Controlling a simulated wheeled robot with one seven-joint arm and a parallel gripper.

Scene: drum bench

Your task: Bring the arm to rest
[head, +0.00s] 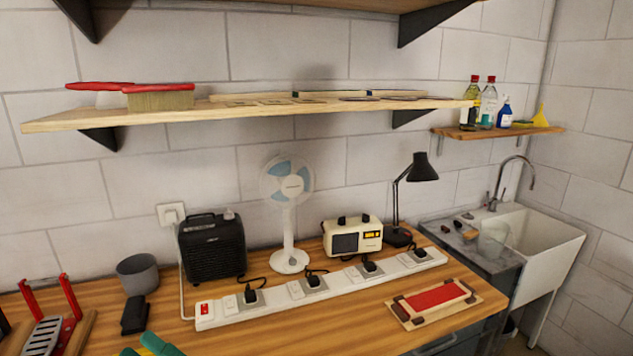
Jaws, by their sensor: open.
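My arm and my gripper do not show in the head view. The wooden bench (350,328) runs along the tiled wall. A long white power strip (325,288) lies on it with several black plugs in it and a red switch at its left end. Behind the strip stand a black heater-like box (212,248), a white fan (288,185), a cream radio (352,238) and a black desk lamp (408,200).
A board with a red panel (437,298) lies at the bench's right front. A grey pot (138,274), a black object (134,315) and a cut-off green item (155,346) are at left. A shelf (240,110) overhangs the bench. A white sink (540,240) stands right.

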